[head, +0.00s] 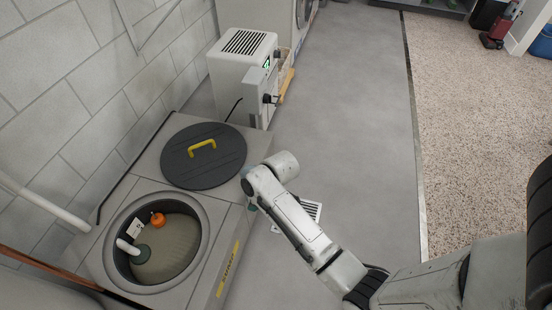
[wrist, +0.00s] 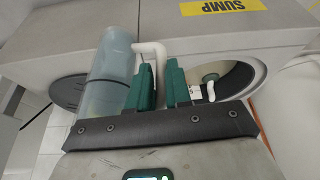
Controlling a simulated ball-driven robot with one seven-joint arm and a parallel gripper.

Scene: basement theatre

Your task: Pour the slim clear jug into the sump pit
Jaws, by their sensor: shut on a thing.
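The slim clear jug (wrist: 108,75) is a tall bluish see-through cylinder at the left in the wrist view, with a pale handle (wrist: 150,47). My gripper (wrist: 162,78) has its two green fingers shut on that handle. In the head view my gripper (head: 252,207) is mostly hidden behind my arm, right of the sump pit; a small bluish patch there may be the jug. The sump pit (head: 200,225) is a round open hole in a grey cover, with an orange float and white pipe inside. It also shows in the wrist view (wrist: 240,81). The jug's contents are unclear.
A dark round lid (head: 190,172) with a yellow handle lies on the cover behind the pit. A white dehumidifier-like unit (head: 238,75) stands farther back. A floor grate (head: 312,211) is beside my arm. Grey floor (head: 350,100) is clear toward the carpet.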

